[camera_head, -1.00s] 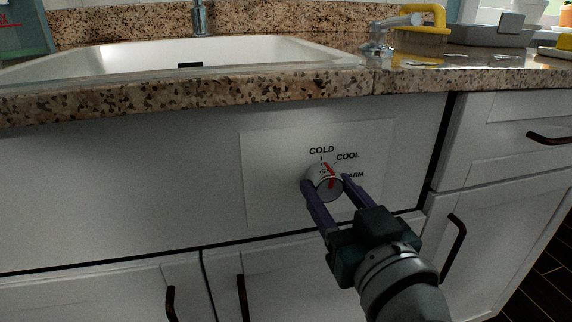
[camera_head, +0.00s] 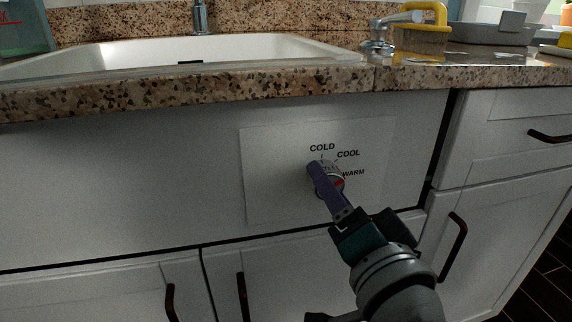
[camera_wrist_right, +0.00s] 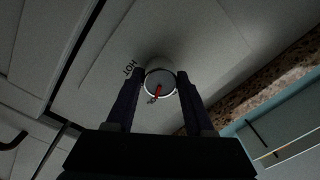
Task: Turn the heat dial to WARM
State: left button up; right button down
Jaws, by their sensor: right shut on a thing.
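The heat dial (camera_head: 336,184) is a round silver knob with a red pointer on a pale panel (camera_head: 270,190) below the sink. Its red pointer points to the upper right, toward the WARM label (camera_head: 353,172). COLD and COOL labels stand above it. My right gripper (camera_head: 322,178) is shut on the dial, and one purple finger hides part of it. In the right wrist view the dial (camera_wrist_right: 160,82) sits between both fingers, beside a HOT label (camera_wrist_right: 131,69).
A granite counter edge (camera_head: 200,98) runs above the panel. Cabinet doors with dark handles (camera_head: 455,240) lie below and right. The space before the panel is otherwise clear.

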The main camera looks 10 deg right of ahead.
jog(key=m+b, duration=0.1)
jog(key=m, duration=0.6)
dwell(0.5)
jog(key=shift+c, duration=1.4)
grip_release()
jog(key=s+p, duration=0.1)
jog(key=s, duration=0.9)
jog(key=shift+f+p, duration=0.15)
jog(key=shift+p, duration=0.2)
jog(key=shift+d, duration=0.1)
